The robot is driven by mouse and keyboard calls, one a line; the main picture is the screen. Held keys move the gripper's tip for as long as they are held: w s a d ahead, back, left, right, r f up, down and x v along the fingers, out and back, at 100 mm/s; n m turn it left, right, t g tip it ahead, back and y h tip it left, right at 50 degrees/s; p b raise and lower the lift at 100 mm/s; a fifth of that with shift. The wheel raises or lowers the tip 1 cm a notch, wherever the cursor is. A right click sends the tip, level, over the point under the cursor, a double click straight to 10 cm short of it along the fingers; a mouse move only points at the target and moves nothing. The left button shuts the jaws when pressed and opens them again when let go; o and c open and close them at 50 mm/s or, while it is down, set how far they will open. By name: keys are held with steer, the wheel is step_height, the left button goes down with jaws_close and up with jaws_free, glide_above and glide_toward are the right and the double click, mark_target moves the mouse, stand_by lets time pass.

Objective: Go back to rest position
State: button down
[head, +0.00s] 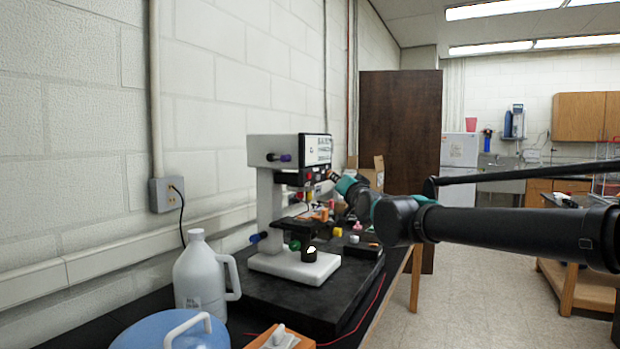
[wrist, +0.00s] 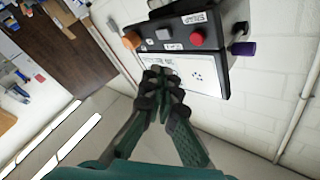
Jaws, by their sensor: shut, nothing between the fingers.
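My gripper (wrist: 163,85) is shut and empty in the wrist view, its dark fingertips together. Behind the fingertips is the head of a white and black machine (wrist: 200,75) with a label plate, a red button and orange and purple knobs. I cannot tell whether the fingertips touch it. In the head view the machine (head: 265,195) stands on a black base on the bench. My dark arm reaches in from the right, with its teal wrist close to the right of the machine's head. The fingertips are not clear there.
A white jug (head: 200,280) and a blue container (head: 172,332) stand at the front left of the bench. An orange item (head: 278,338) lies beside them. Small parts and a cardboard box (head: 372,172) are behind my wrist. The wall is close on the left; open floor (head: 480,290) lies right.

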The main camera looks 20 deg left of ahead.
stand_by(0.7)
steer(key=s+d+f+g+h, duration=0.15)
steer(key=d+f+h, duration=0.25)
steer(key=d+f, duration=1.05)
steer(key=s+d+f+g+h, duration=0.1)
steer(key=d+f+g+h, duration=0.25)
steer(key=d+f, duration=1.1)
steer(key=s+d+f+g+h, duration=0.2)
steer(key=s+d+f+g, duration=0.1)
steer(key=s+d+f, duration=0.7)
steer(key=s+d+f+g+h, duration=0.2)
steer(key=s+d+f+h, duration=0.1)
steer(key=s+d+f, duration=0.7)
steer(key=s+f, duration=0.2)
steer(key=s, duration=0.2)
steer(key=shift+s+d+f+m+g, duration=0.2)
steer(key=shift+s+m+g, duration=0.1)
steer(key=shift+s+g, duration=0.1)
